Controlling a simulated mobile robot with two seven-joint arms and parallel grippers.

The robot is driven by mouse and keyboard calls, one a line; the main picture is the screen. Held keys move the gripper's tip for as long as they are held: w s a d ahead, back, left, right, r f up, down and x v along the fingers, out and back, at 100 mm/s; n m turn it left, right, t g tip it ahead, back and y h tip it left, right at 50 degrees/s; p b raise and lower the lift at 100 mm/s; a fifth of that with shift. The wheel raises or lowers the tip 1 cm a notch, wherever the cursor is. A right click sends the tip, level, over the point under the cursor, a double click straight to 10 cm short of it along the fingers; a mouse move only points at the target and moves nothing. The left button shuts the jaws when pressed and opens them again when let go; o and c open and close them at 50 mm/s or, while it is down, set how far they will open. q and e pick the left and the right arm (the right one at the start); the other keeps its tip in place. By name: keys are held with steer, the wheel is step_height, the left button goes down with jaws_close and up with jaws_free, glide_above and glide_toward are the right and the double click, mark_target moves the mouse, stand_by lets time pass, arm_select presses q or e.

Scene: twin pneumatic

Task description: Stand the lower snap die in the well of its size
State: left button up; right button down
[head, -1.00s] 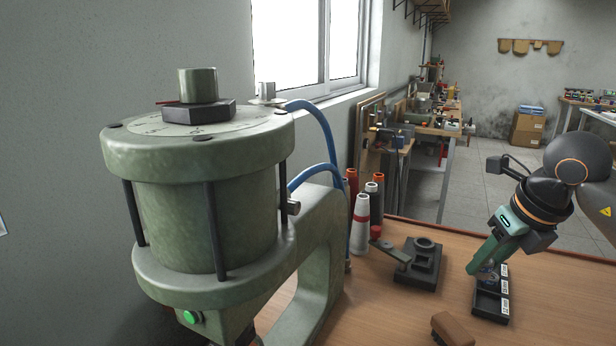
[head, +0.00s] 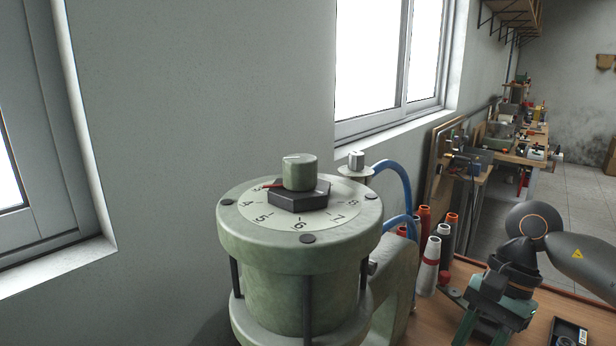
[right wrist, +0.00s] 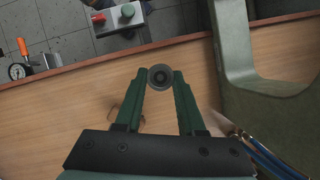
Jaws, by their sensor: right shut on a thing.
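In the right wrist view a small round grey snap die (right wrist: 160,77) with a dark centre sits between the green fingertips of my right gripper (right wrist: 159,82). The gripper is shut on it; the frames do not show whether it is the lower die. In the head view my right gripper (head: 478,328) is at the lower right, over the bench, its fingertips cut off by the frame's edge. A black tray (head: 556,340) with a white label shows partly right of it. I see no well clearly. My left gripper is not in view.
The green press (head: 300,260), with a numbered dial on top, stands in the middle of the head view. Thread cones (head: 430,262) stand right of it. In the wrist view the green frame (right wrist: 236,45) is at the right and a button box (right wrist: 122,18) lies beyond the bench edge.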

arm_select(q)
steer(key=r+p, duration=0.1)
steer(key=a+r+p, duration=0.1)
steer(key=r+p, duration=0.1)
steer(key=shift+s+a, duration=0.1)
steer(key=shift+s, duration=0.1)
arm_select(e)
steer(key=s+a+n+h, duration=0.1)
steer(key=n, duration=0.3)
steer(key=s+a+n+g+h, duration=0.1)
steer(key=n, duration=0.2)
steer(key=s+a+n+g+h, duration=0.1)
steer(key=n+h, duration=0.1)
steer(key=n, duration=0.2)
steer(key=shift+a+r+n, duration=0.3)
steer(key=shift+r, duration=0.05)
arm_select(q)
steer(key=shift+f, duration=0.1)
